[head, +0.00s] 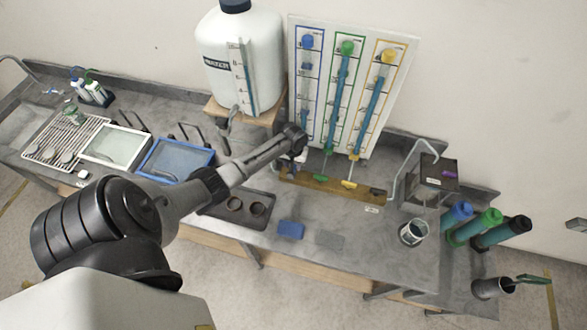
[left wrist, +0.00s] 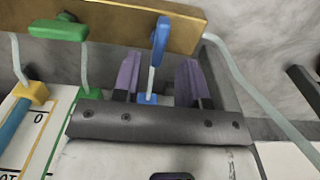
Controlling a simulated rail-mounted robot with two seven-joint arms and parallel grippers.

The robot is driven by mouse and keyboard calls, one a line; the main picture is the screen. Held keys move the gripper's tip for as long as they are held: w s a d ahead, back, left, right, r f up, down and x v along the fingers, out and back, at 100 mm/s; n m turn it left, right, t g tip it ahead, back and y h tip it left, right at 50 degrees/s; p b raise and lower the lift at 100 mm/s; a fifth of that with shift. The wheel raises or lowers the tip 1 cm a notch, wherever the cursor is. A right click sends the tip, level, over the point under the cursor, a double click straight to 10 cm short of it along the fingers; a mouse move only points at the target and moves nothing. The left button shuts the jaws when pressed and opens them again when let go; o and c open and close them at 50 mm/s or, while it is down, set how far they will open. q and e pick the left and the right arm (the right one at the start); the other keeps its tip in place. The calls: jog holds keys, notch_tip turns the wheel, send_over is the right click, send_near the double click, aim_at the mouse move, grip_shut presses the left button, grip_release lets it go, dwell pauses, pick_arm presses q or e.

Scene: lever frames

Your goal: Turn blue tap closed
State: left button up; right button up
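In the left wrist view the blue tap's lever (left wrist: 160,40) stands in line with its thin pipe, above a small blue fitting (left wrist: 148,98). My left gripper (left wrist: 158,68) is open, with one purple finger on each side of the tap and gaps visible between. In the head view my left gripper (head: 293,142) is at the foot of the blue-outlined column (head: 305,85) and hides most of the blue tap. My right gripper is not in view.
The green tap (head: 321,178) and yellow tap (head: 349,184) sit to the right, by a wooden bar (head: 368,196). The green lever (left wrist: 58,30) lies crosswise in the wrist view. A white tank (head: 265,50) stands left of the column board (head: 400,50). A pale hose (left wrist: 250,80) runs close to my gripper.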

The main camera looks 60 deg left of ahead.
pick_arm(q)
jog(key=shift+f, duration=1.95)
grip_shut()
